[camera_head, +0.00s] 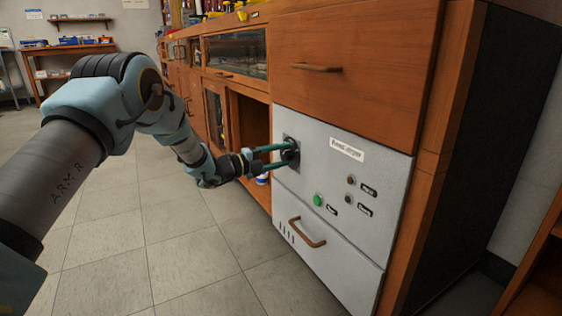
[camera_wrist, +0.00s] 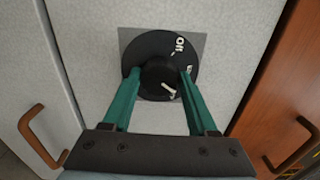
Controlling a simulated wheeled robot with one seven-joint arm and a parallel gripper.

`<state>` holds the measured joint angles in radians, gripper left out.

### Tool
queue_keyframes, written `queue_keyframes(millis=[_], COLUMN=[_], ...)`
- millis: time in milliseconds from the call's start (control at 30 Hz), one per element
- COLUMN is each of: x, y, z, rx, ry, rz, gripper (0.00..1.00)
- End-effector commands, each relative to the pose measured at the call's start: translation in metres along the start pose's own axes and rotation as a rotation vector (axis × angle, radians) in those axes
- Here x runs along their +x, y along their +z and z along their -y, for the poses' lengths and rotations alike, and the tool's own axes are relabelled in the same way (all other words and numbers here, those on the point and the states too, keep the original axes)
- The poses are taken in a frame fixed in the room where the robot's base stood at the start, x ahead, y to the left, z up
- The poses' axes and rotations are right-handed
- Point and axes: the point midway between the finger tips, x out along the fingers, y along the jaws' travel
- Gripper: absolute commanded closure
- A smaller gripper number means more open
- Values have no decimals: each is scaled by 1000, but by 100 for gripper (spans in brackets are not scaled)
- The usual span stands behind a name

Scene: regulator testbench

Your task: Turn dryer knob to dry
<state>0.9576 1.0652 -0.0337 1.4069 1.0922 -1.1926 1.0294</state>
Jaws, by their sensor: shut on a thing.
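The dryer (camera_head: 335,190) is a grey panel set in a wooden cabinet, with a label plate near its top. Its black round knob (camera_wrist: 158,77) sits on a grey square plate, with white lettering, partly readable as "Off", and a white pointer mark toward the lower right. In the head view the knob (camera_head: 290,153) is partly covered by my fingers. My gripper (camera_wrist: 158,80) has its two green fingers on either side of the knob's raised centre, shut on it. In the head view my gripper (camera_head: 283,156) reaches the panel from the left.
A green button (camera_head: 318,200) and two small dark buttons sit lower right of the knob. A drawer with a wooden handle (camera_head: 307,232) is below. A wooden drawer (camera_head: 350,75) is above. An open cabinet bay (camera_head: 250,130) is left. The tiled floor in front is clear.

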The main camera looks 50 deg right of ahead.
Motion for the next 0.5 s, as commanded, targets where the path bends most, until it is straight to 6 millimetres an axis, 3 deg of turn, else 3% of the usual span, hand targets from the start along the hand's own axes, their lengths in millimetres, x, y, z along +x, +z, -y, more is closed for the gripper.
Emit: queue_keyframes(millis=[500], x=[-1], y=[0], z=[-4], rx=[364], ry=[3], rz=[-1], gripper=[97])
